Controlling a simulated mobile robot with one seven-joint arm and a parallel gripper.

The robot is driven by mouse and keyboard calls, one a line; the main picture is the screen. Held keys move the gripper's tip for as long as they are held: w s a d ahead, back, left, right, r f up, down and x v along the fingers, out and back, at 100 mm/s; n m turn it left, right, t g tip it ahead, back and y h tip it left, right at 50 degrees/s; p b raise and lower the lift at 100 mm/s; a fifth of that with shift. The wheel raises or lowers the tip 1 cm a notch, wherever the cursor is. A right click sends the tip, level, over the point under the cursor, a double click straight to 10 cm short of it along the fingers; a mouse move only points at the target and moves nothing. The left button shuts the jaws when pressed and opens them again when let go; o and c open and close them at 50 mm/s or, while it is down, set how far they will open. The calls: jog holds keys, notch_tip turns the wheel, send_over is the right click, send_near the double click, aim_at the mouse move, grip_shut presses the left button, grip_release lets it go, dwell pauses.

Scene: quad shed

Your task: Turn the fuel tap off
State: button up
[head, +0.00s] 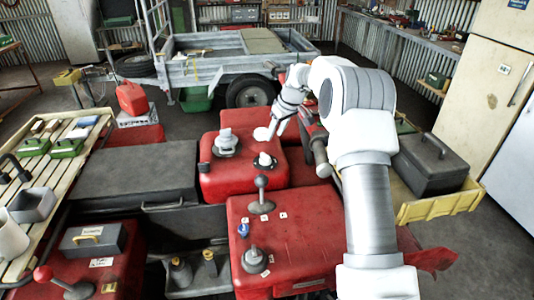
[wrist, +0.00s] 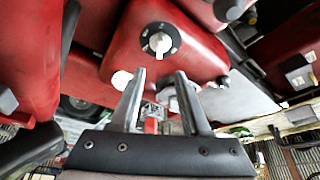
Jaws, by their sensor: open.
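The fuel tap appears to be the pale knob on a round dark plate (wrist: 158,42) on a red tank, near the top middle of the wrist view. Small marks show around its plate. In the head view it seems to be the grey-white knob (head: 227,141) on the red tank behind the middle. My gripper (wrist: 160,74) is open and empty, with both fingertips pointing toward the tank and apart from the knob. In the head view my gripper (head: 266,133) hangs just right of the knob. The exact gap is unclear.
A white cap (head: 265,161) is on the same tank, right of the knob. A black-knobbed lever (head: 261,190) and another round knob (head: 254,257) stand on the nearer red body. A dark handlebar grip (head: 321,158) lies close to my arm. A trailer (head: 200,70) stands behind.

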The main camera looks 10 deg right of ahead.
aim_at(266, 155)
jog(key=p+x, duration=0.1)
jog(key=x, duration=1.1)
jog(key=shift+w+a+f, duration=0.15)
jog(key=shift+w+f, duration=0.05)
jog(key=shift+f, duration=0.15)
grip_shut()
